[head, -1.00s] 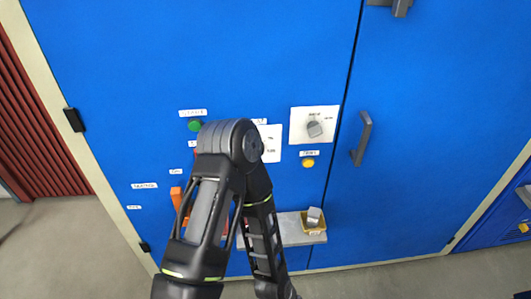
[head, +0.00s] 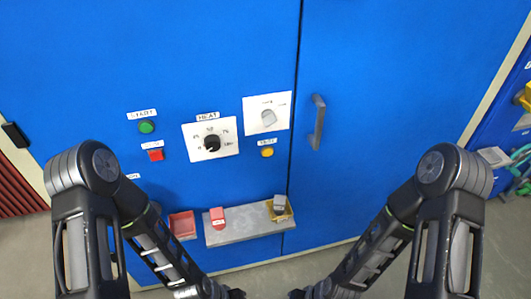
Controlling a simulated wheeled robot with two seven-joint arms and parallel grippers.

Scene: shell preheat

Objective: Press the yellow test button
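The yellow button (head: 267,152) is on the blue cabinet front, under a small white label (head: 267,142) whose print is too small to read surely. It is below a white plate with a grey knob (head: 269,117). Nothing covers or touches it. My two arms come in from the left and right, with their forearms running down toward the bottom middle. They run to the bottom edge, well below the button, and no gripper fingers show there.
A heat dial (head: 212,143), green button (head: 147,127) and red button (head: 156,155) are left of the yellow button. A door handle (head: 318,122) is to its right. Below, a grey shelf (head: 240,234) holds a red item (head: 217,217) and a yellow bin (head: 279,211). A red tray (head: 182,224) is beside it.

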